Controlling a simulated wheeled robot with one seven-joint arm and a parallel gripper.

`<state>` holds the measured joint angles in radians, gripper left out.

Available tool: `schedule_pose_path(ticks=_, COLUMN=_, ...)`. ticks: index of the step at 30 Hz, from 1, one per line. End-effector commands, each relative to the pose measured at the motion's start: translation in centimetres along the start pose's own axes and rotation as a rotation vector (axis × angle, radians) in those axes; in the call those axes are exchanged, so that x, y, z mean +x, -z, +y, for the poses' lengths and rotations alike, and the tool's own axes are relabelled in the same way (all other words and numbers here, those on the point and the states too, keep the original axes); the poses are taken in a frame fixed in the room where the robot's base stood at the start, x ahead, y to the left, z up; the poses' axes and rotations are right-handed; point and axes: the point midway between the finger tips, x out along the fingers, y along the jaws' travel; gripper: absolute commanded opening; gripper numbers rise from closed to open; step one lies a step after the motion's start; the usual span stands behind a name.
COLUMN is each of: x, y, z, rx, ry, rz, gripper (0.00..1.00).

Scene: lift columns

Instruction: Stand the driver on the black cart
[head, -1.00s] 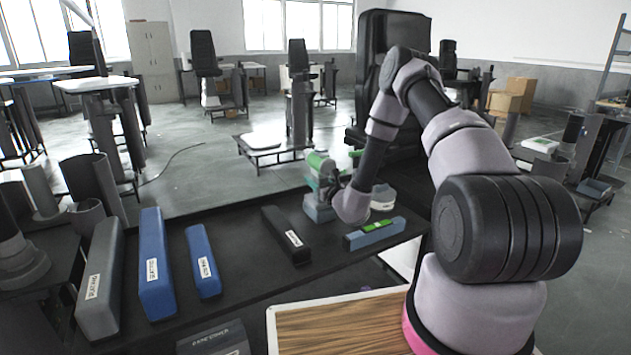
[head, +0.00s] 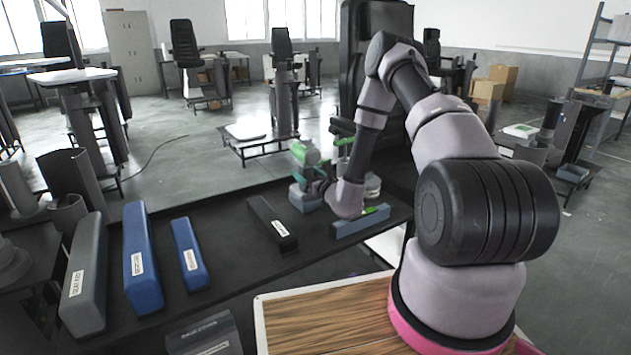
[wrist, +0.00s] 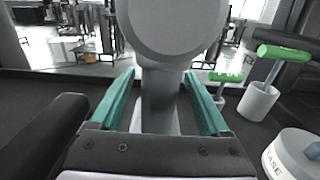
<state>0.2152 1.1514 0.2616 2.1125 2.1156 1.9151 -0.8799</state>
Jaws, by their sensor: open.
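The driver (head: 305,155), with a green top and a teal-grey foot, stands upright near the far end of a long black surface (head: 222,222). I cannot tell whether this surface is the black cart. In the wrist view, the driver's grey round head (wrist: 172,28) and its narrower grip rise between the teal fingers. My gripper (wrist: 160,100) is open, with one finger on each side of the grip. I see no clear contact. In the head view my wrist hides part of the gripper and the driver's right side.
A black labelled box (head: 272,222) lies left of the driver; a blue-grey bar (head: 360,222) lies to the right. Blue boxes (head: 141,258) (head: 190,253) and a grey box (head: 85,275) lie farther left. A white tin (wrist: 293,155) and green-handled tools (wrist: 258,98) stand close on the right.

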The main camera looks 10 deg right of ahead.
Motion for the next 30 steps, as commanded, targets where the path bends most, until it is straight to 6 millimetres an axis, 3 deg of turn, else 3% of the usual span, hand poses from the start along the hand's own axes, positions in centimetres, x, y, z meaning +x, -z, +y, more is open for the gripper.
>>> schedule_pose_path(ticks=6, x=-4.9, y=0.1, z=0.0, rx=0.002, ry=0.001, rz=0.004, gripper=0.80)
schedule_pose_path(ticks=12, x=-7.5, y=0.1, z=0.0, rx=0.002, ry=0.000, rz=0.002, gripper=0.80)
schedule_pose_path(ticks=30, x=-8.2, y=0.0, z=0.0, rx=0.000, ry=0.000, rz=0.000, gripper=0.80)
